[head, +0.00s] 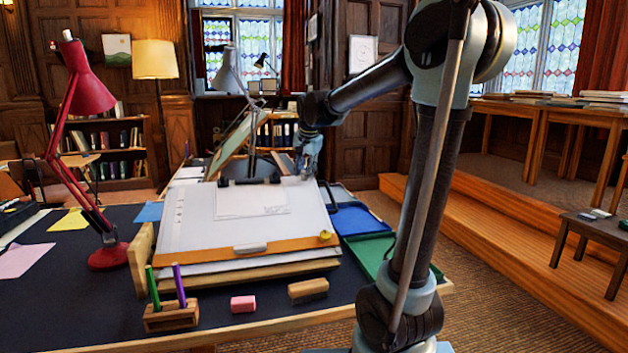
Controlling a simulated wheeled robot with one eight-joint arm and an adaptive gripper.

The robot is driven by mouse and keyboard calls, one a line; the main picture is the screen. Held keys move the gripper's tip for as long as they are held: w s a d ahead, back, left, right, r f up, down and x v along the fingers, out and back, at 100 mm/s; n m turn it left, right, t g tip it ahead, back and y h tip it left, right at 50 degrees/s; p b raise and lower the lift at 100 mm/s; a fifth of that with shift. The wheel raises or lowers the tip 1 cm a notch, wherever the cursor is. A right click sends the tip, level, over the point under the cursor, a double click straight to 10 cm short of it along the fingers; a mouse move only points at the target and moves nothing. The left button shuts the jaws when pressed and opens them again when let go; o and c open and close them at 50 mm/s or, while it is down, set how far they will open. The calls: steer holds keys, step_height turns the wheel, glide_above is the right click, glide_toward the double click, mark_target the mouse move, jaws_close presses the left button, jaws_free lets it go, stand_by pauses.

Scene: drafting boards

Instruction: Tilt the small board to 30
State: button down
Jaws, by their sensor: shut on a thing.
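The small board (188,222) stands tilted on the dark desk, its far edge raised and its near edge low. It carries a white sheet with a drawing (250,202), a black clip (250,181) at the top and an orange straightedge (205,257) across the lower part. My gripper (307,172) is at the board's upper right corner, shut on its top edge as far as I can see. The fingers are small and partly hidden, and I cannot read any angle mark.
A red lamp (90,95) stands left of the board. A pen holder (171,315), pink eraser (243,304) and brush (308,290) lie in front. Blue (358,220) and green (378,252) trays are at the right. Another tilted board (233,142) stands behind.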

steer(key=shift+s+d+r+t, duration=0.1)
steer(key=shift+s+r+t, duration=0.2)
steer(key=shift+s+r, duration=0.3)
steer(key=shift+s+d+r+t, duration=0.1)
steer(key=shift+s+r+t, duration=0.25)
steer(key=shift+r, duration=0.4)
steer(key=c, duration=1.3)
jaws_free()
steer(key=shift+s, duration=0.1)
steer(key=v, duration=1.1)
steer(key=shift+d+r, duration=0.25)
steer(key=shift+r, duration=0.1)
steer(key=shift+s, duration=0.15)
